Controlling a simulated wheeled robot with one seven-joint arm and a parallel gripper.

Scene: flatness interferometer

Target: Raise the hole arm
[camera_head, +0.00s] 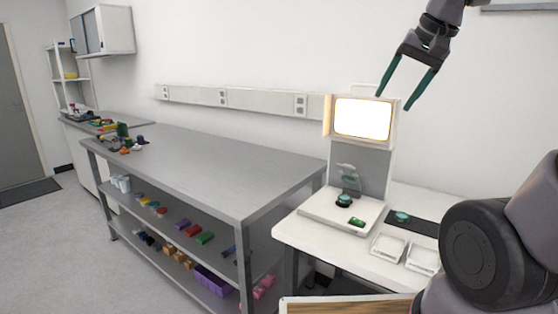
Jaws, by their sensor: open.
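The interferometer stands on a small white table at the right, with a lit screen (362,118) on top, a grey back panel (371,168) and a white base (322,211). A small grey arm-like part (349,180) juts from the panel low over the base; I take it for the hole arm, but it is too small to make out a hole. A dark and green round piece (344,200) sits under it. My gripper (393,102) is open and empty, high up at the right of the screen, with its two green-edged fingers pointing down. It appears apart from the interferometer.
A long grey bench (210,165) with loaded shelves stands left.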

